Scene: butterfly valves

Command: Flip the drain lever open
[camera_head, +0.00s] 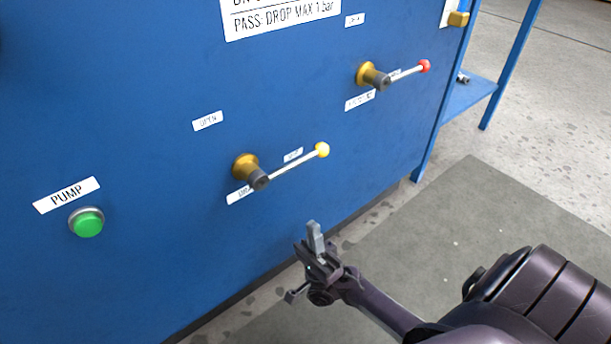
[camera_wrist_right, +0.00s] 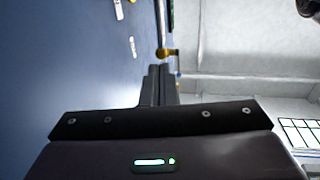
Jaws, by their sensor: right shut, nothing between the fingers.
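Two valve levers are on the blue panel. The nearer one has a brass hub, a dark pivot (camera_head: 259,179) and a pale rod to a yellow knob (camera_head: 321,150). The farther one has a similar hub (camera_head: 372,75) and a rod to a red knob (camera_head: 424,66). Both rods point right and slightly up. The small labels beside them are too blurred to tell which is the drain. My right gripper (camera_head: 314,235) is shut and empty, below the yellow knob and apart from it. Its closed fingers (camera_wrist_right: 159,84) also show in the right wrist view. My left gripper is out of view.
A green button (camera_head: 87,222) sits under the PUMP label (camera_head: 67,194) at left. A large white sign (camera_head: 280,15) is at the top. A blue frame with a shelf (camera_head: 470,97) stands at the panel's right. The floor mat (camera_head: 480,220) right of the panel is clear.

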